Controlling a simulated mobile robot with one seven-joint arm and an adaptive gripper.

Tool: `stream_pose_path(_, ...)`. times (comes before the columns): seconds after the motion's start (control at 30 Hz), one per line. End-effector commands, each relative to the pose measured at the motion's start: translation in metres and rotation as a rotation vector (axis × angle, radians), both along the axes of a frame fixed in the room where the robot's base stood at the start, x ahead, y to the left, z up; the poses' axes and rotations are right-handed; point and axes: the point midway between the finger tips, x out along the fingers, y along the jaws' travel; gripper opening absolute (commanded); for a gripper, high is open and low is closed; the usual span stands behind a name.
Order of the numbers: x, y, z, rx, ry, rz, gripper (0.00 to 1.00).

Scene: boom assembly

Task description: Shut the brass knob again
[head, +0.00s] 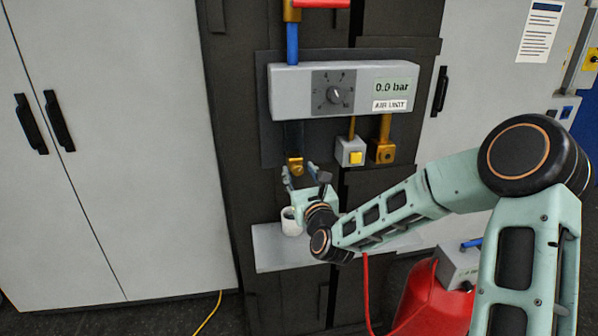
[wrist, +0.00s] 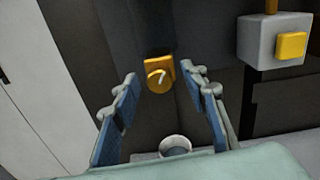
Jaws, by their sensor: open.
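The brass knob (head: 295,167) sits at the lower end of a dark pipe below the grey air unit box. In the wrist view the knob (wrist: 158,74) is a round brass disc with a pale mark, on a brass body, ahead of and between my fingers. My gripper (head: 307,172) is open and empty, just below and in front of the knob. In the wrist view both blue-padded fingers of my gripper (wrist: 165,85) are spread wide, apart from the knob. A white cup (head: 291,222) stands on the shelf below; its rim (wrist: 175,144) shows between the fingers.
The air unit (head: 345,90) has a dial and a display reading 0.0 bar. A grey box with a yellow button (head: 356,157) and another brass fitting (head: 383,151) hang to the knob's right. A grey shelf (head: 272,255) lies below. A red tank (head: 432,305) stands at lower right.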

Motion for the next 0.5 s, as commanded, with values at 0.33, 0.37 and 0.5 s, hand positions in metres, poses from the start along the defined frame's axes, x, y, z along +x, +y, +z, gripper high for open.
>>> stream_pose_path(0.33, 0.0074, 0.0028, -0.0007, -0.001, 0.001, 0.001, 0.4)
stream_pose_path(0.37, 0.0074, 0.0027, -0.0007, -0.001, 0.001, 0.001, 0.4)
stream_pose_path(0.5, 0.0073, 0.0027, -0.0006, -0.001, 0.001, 0.001, 0.29)
